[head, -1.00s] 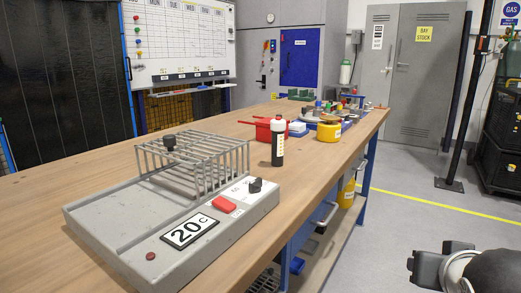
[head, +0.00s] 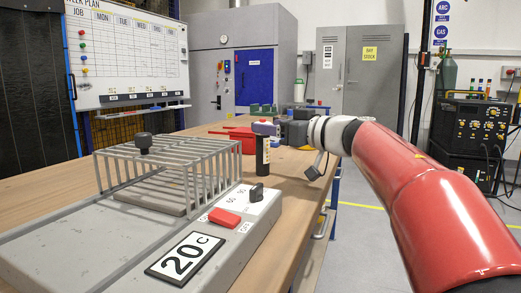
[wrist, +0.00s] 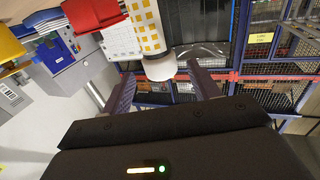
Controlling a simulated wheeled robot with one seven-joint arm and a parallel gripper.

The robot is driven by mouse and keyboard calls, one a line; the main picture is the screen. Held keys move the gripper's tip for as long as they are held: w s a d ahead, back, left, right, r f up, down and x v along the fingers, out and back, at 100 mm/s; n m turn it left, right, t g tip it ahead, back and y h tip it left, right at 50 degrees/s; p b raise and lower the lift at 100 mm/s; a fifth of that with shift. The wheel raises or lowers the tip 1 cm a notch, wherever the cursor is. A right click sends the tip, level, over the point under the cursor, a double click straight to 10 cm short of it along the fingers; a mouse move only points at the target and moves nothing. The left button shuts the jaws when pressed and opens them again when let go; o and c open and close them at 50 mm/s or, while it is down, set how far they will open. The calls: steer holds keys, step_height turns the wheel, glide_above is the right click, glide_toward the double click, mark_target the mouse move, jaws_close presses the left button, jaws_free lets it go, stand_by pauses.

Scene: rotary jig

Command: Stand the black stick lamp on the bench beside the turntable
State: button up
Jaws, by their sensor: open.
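The black stick lamp (head: 261,158) stands upright on the wooden bench, just right of the grey caged unit in the head view. Its top is hidden behind my gripper (head: 266,129), which comes in from the right at the height of the lamp's top. In the wrist view, the lamp (wrist: 147,27) shows its yellow-dotted panel and pale round end. That end lies between or just beyond the two purple fingers of my gripper (wrist: 161,71), which are apart. I cannot tell whether either finger touches it. I cannot make out the turntable.
The grey caged unit (head: 255,211), with a red switch and a 20 C label, fills the near bench (head: 284,207). A red bin (head: 240,138) lies behind the lamp. Green items (head: 262,108) sit farther back. The bench's right edge is close to the lamp.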

mark_target(260, 122)
steer(key=x, duration=0.4)
steer(key=shift+s+a+f+b, duration=0.1)
steer(key=shift+f+b, duration=0.05)
steer(key=shift+b, duration=0.2)
steer(key=shift+w+a, duration=0.4)
jaws_close()
